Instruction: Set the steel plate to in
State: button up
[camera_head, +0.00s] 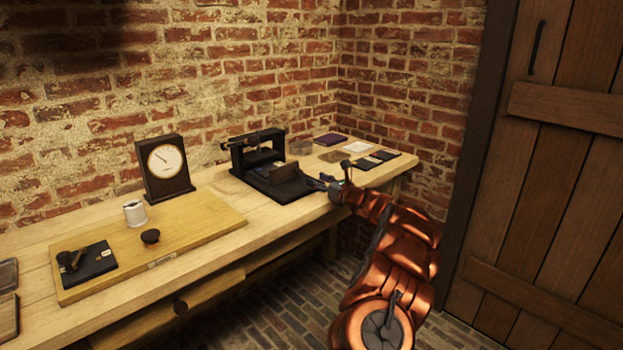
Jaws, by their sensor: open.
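A black press-like frame (238,160) stands on a dark base (290,189) toward the right of the bench. A dark grey, plate-like piece (289,172) is at its front right; I cannot tell for sure whether this is the steel plate. My gripper (329,182) is open, just right of the dark base, at the end of my copper-coloured arm. The gap between its fingers is small in this view, and I see nothing held in it. I cannot tell whether it touches the base.
The wooden bench (205,282) runs along a brick wall. Flat dark cards (376,158) and a purple one (330,139) lie right. A wooden door is at far right.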

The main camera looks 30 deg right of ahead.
jog(key=shift+v, duration=2.3)
